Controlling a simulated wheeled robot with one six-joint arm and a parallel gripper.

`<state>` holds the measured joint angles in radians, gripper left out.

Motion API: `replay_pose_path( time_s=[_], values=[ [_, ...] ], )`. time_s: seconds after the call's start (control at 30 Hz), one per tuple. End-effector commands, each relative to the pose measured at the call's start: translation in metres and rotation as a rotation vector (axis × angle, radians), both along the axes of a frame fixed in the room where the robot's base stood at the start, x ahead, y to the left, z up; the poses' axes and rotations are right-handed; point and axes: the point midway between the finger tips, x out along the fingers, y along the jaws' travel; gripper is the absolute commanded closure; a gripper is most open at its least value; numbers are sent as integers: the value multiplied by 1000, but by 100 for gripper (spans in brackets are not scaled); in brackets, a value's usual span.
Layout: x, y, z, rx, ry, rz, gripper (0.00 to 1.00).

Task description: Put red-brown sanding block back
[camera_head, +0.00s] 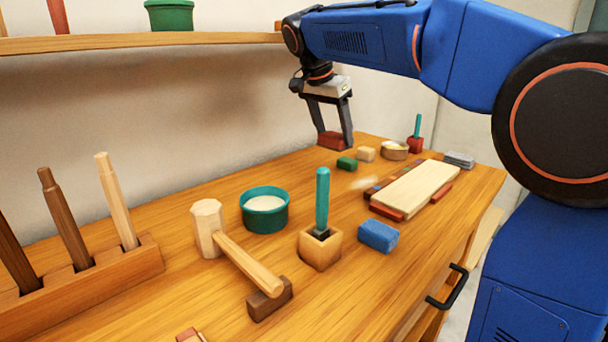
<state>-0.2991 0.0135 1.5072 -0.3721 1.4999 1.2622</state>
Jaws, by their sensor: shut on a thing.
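The red-brown sanding block (331,140) is between the fingertips of my gripper (332,138) at the back of the bench, near the wall. My gripper is shut on it and points down. The block looks close above the bench top; I cannot tell whether it touches. A green block (346,163) and a pale tan block (366,154) lie just to the right and in front of it. A blue block (378,236) lies nearer, at the front right.
A mallet (208,228), a teal bowl (264,210) and a wooden holder (320,250) with a teal-handled tool stand mid-bench. A pale board (416,189) lies at right. A tool rack (84,270) is at left. A shelf (130,42) hangs above.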

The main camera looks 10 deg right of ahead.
Motion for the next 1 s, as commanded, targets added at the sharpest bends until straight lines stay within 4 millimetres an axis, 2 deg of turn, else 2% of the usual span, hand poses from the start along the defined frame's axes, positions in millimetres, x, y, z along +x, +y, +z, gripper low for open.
replay_pose_path(
  time_s=[0.07,0.4,0.63,0.87,1.0],
  values=[
    [-1,-3,-4,-2,-1,-17,59],
    [-2,-3,-53,-2,0,-23,59],
    [-1,-3,-67,-3,0,-22,59],
    [-2,-3,-97,-2,0,-23,59],
    [-1,-3,-100,-1,-2,-22,59]
  ],
)
